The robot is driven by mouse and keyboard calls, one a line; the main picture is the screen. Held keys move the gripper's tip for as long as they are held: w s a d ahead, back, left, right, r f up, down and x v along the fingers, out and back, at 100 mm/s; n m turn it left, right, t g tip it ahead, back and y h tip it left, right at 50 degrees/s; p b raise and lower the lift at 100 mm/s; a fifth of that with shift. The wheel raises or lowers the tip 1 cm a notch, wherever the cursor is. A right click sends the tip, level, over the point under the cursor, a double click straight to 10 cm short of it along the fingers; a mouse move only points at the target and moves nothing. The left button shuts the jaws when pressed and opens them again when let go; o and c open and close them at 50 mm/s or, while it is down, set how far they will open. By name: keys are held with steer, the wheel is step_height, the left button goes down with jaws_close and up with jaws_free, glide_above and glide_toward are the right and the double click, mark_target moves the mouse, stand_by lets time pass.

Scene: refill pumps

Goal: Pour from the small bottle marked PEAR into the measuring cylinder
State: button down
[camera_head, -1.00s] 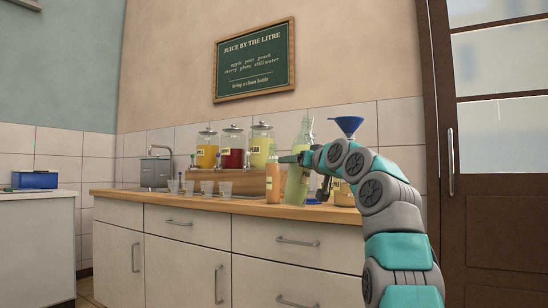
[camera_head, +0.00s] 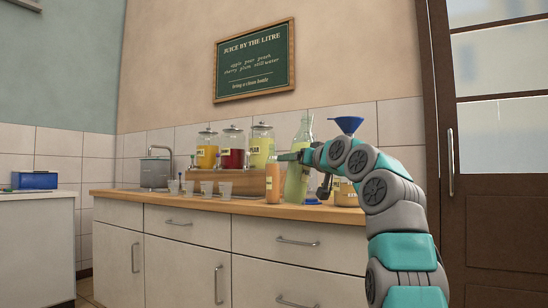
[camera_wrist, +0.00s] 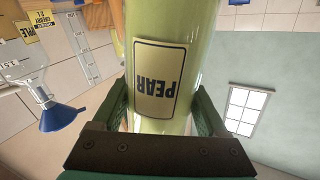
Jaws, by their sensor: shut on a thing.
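The PEAR bottle is clear with pale green liquid; it shows in the head view (camera_head: 296,187), nearly upright with its neck leaning slightly right. Its PEAR label fills the middle of the wrist view (camera_wrist: 161,80), upside down. My gripper (camera_head: 300,157) is shut on the bottle, with a jaw on each side of it in the wrist view (camera_wrist: 163,122). A clear piece with scale marks (camera_wrist: 84,48), possibly the measuring cylinder, is at the upper left of the wrist view. I cannot make out the cylinder in the head view, where my arm hides part of the counter.
A blue funnel (camera_head: 347,124) stands above my arm. An orange bottle (camera_head: 273,180) is just left of the held bottle. Three juice jars (camera_head: 232,150) stand on a wooden stand behind. Clear cups (camera_head: 207,188) line the counter (camera_head: 190,201) at left.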

steer(key=shift+s+r, duration=0.25)
steer(key=shift+r, duration=0.05)
steer(key=shift+s+a, duration=0.1)
steer(key=shift+s+a+r, duration=0.1)
steer(key=shift+s, duration=0.25)
steer(key=shift+s+r, duration=0.1)
steer(key=shift+s+a+r, duration=0.1)
steer(key=shift+s, duration=0.1)
stand_by(0.4)
steer(key=shift+s, duration=0.1)
steer(key=shift+s+a+r+y, duration=0.15)
steer(key=shift+s+a+y, duration=0.1)
steer(key=shift+y, duration=0.15)
